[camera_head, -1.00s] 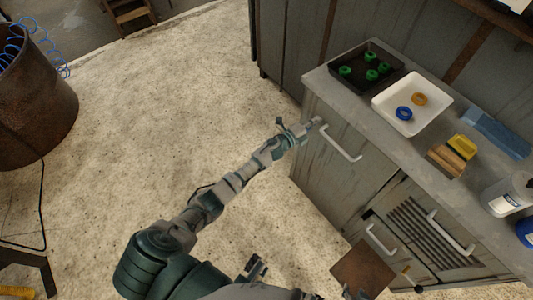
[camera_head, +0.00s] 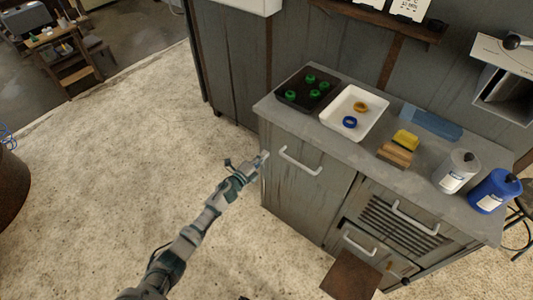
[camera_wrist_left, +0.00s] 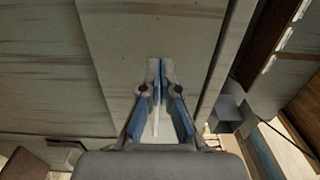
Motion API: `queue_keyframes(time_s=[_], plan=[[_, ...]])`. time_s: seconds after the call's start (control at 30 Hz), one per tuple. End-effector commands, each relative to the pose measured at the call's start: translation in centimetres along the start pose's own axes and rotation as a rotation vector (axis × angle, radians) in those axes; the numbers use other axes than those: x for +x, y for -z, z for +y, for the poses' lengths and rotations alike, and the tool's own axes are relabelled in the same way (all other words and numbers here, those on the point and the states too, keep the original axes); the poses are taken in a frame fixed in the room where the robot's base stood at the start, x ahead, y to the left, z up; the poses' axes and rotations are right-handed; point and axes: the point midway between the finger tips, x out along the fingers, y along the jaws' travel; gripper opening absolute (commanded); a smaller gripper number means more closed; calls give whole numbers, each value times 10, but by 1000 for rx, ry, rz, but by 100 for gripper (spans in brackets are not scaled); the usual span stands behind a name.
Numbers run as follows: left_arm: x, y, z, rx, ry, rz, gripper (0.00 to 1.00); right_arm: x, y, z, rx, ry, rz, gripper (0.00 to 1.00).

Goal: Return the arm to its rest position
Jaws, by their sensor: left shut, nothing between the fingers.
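My left arm reaches in from the lower left of the head view. Its gripper (camera_head: 262,158) is beside the left front corner of the grey cabinet (camera_head: 300,195), below the countertop edge. In the left wrist view the two fingers (camera_wrist_left: 154,72) are closed together with nothing between them. A grey panel fills the view behind them; I cannot tell whether the fingertips touch it. My right gripper does not show.
On the counter (camera_head: 375,160) are a black tray (camera_head: 306,88) with green rings, a white tray (camera_head: 355,113) with a blue and a yellow ring, a yellow-topped block (camera_head: 405,140) and two bottles (camera_head: 457,172) (camera_head: 495,190). Cabinet handles (camera_head: 300,162) stick out.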

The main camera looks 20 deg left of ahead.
Motion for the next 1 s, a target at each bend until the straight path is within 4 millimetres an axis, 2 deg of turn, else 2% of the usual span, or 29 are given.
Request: queue_keyframes(time_s=[0.07, 0.2, 0.3, 0.53, 0.63, 0.67, 0.77, 0.87, 0.9, 0.97, 1.0], plan=[[-18, -1, 0, -1, -5, -1, 0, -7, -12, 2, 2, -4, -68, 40], [-45, 0, 1, -1, -4, -1, 0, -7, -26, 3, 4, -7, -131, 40], [-59, 0, 2, -1, -5, -1, 0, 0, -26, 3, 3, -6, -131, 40], [-68, 1, 3, -2, -6, -1, 0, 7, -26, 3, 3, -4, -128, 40], [-74, 2, 14, -54, -29, -33, 0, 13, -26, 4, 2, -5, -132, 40], [-79, 1, 21, -92, -45, -56, 0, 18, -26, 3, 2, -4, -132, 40], [-107, 3, 63, -281, -135, -181, 0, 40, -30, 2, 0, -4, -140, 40], [-155, 11, 122, -522, -267, -357, 0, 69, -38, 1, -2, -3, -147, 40], [-177, 18, 147, -614, -325, -431, 0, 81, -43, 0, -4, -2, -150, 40], [-213, 31, 181, -742, -411, -538, 0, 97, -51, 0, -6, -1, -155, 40], [-238, 42, 202, -822, -469, -609, 0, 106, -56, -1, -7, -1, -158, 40]])
